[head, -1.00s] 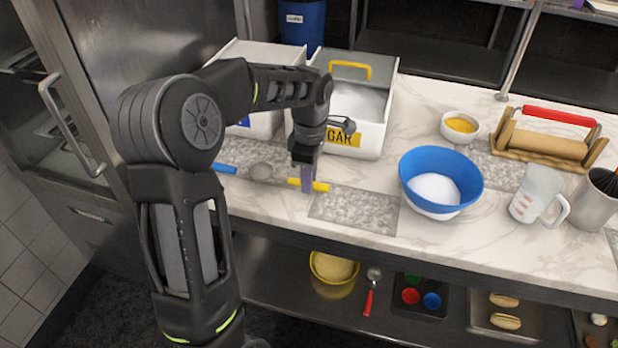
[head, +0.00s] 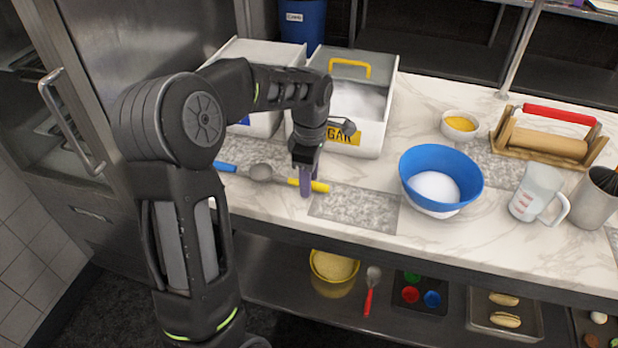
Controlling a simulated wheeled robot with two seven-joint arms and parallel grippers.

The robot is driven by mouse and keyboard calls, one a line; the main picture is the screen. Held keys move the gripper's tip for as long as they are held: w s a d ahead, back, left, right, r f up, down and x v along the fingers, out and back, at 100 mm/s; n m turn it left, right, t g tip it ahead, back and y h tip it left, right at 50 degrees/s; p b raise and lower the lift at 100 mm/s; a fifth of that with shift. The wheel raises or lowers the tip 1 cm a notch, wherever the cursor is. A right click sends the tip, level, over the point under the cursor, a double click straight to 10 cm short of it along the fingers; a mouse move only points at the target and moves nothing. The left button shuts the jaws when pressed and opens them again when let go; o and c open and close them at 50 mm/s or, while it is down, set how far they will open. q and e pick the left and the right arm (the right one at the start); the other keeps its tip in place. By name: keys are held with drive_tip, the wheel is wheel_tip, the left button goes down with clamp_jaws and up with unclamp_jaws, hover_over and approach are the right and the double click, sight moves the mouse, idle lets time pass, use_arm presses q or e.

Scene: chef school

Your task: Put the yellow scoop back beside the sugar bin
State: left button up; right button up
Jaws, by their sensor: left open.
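The yellow scoop (head: 320,187) lies on the counter in front of the sugar bin (head: 362,146); its yellow handle points right. A grey scoop bowl (head: 261,172) shows to the left of the handle, near a blue handle end (head: 226,167); which handle it belongs to is hard to tell. The sugar bin is white with a yellow label and an open top showing white sugar. My left gripper (head: 306,187) is open and points down at the yellow handle, its fingers around or just in front of it. My right gripper is not in view.
A second white bin (head: 262,50) stands left of the sugar bin. A blue bowl (head: 420,168), a small bowl of yellow filling (head: 460,126), a measuring jug (head: 538,192) and a rolling pin in a wooden stand (head: 548,146) are to the right. A grey speckled slab (head: 355,208) lies clear in front.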

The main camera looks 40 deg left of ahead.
use_arm(q)
wheel_tip(320, 180, up, 12)
drive_tip(key=shift+r, duration=0.15)
idle(0.3)
drive_tip(key=shift+d, duration=0.1)
drive_tip(key=shift+c, duration=0.4)
idle(1.0)
